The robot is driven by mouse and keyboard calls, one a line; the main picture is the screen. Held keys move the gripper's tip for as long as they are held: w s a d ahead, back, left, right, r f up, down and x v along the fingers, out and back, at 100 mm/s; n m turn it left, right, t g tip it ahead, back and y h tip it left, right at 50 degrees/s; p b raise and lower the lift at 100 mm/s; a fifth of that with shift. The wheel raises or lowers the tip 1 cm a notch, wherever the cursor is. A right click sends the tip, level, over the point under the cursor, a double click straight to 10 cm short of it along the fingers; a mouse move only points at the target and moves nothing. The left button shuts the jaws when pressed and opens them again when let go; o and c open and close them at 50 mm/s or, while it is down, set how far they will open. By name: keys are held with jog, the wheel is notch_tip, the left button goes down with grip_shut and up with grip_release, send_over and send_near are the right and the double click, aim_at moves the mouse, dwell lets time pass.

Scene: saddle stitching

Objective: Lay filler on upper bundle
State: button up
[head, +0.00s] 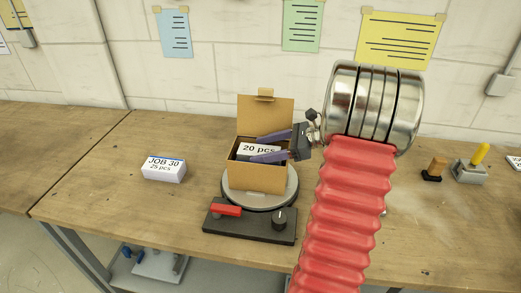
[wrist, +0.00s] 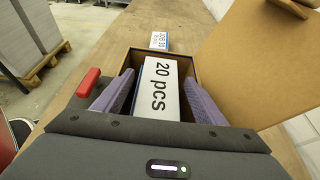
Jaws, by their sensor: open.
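A white block marked "20 pcs" (head: 258,148) lies in an open cardboard box (head: 256,178), its label facing up; it also shows in the wrist view (wrist: 160,88). I cannot tell whether it is the filler or the upper bundle, and what lies under it is hidden. My gripper (head: 255,149) is open, with its purple fingers at the mouth of the box. In the wrist view my gripper (wrist: 158,78) has one finger on each side of the block, with a gap on the left; contact on the right is unclear.
The box stands on a round plate (head: 262,198) on a black base with a red lever (head: 226,210) and a knob. A white bundle marked "JOB 30 25 pcs" (head: 164,170) lies left of it. The raised box lid (head: 265,114) stands behind.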

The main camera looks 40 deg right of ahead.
jog(key=v, duration=1)
jog(key=shift+r, duration=0.15)
jog(key=shift+s, duration=0.15)
jog(key=w+a+r+n+g+h, duration=0.15)
jog(key=a+n+g, duration=0.7)
jog(key=a, duration=1.25)
jog(key=s+a+n+t+h, duration=0.1)
jog(key=s+a+n+h, duration=0.2)
jog(key=a+n, duration=0.5)
jog(key=s+a+n+t+h, duration=0.2)
jog(key=s+a+n+h, duration=0.2)
jog(key=n, duration=0.8)
jog(key=s+a, duration=0.2)
jog(key=a, duration=0.2)
jog(key=shift+a, duration=0.35)
jog(key=shift+s, duration=0.15)
